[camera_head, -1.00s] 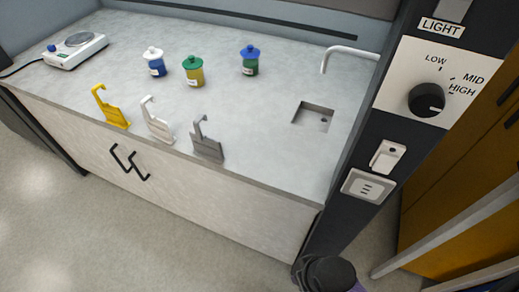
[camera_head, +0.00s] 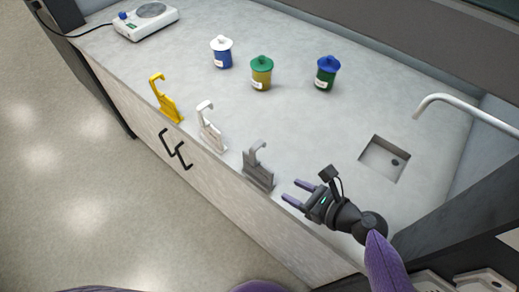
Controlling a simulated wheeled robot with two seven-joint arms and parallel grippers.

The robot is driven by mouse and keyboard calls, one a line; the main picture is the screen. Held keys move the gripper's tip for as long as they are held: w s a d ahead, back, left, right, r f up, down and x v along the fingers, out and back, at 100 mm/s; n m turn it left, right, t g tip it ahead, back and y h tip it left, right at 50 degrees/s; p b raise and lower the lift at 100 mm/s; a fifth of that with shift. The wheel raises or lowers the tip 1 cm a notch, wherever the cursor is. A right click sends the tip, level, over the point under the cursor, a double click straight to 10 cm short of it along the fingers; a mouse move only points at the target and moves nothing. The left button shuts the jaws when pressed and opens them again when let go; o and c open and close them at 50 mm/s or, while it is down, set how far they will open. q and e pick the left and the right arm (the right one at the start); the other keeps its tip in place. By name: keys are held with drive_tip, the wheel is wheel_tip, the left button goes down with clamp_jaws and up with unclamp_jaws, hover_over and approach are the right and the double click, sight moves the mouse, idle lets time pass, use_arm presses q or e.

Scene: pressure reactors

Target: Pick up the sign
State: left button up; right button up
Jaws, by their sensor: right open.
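Three hook-topped signs stand in a row along the front edge of the counter: a yellow one (camera_head: 166,101), a white one (camera_head: 211,129) and a grey one (camera_head: 258,168). My right gripper (camera_head: 291,192) is open and empty, with purple fingertips pointing left. It is just right of the grey sign and apart from it, near the counter's front edge. My left gripper is not in view. The task does not say which sign is meant.
The counter (camera_head: 310,130) holds a white-lidded blue jar (camera_head: 222,53), a green-lidded yellow jar (camera_head: 261,74), a blue-lidded green jar (camera_head: 326,75) and a scale (camera_head: 146,21). A sink (camera_head: 385,158) and tap (camera_head: 465,108) are at right. Black handles (camera_head: 175,150) are on the front.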

sight(273, 180)
drive_tip(key=b+x, duration=0.2)
drive_tip(key=x, duration=0.2)
drive_tip(key=shift+s+a+f, duration=0.1)
drive_tip(key=shift+a+f, duration=0.1)
drive_tip(key=b+x, duration=0.2)
drive_tip(key=x, duration=0.1)
drive_tip(key=b+x, duration=0.1)
drive_tip(key=shift+w+a+r, duration=0.15)
drive_tip(key=shift+w+a, duration=0.3)
drive_tip(key=shift+r, duration=0.15)
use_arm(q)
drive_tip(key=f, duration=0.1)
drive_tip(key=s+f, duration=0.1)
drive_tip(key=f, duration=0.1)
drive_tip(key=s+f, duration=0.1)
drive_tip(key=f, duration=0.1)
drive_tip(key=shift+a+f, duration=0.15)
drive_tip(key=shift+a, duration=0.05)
use_arm(e)
clamp_jaws()
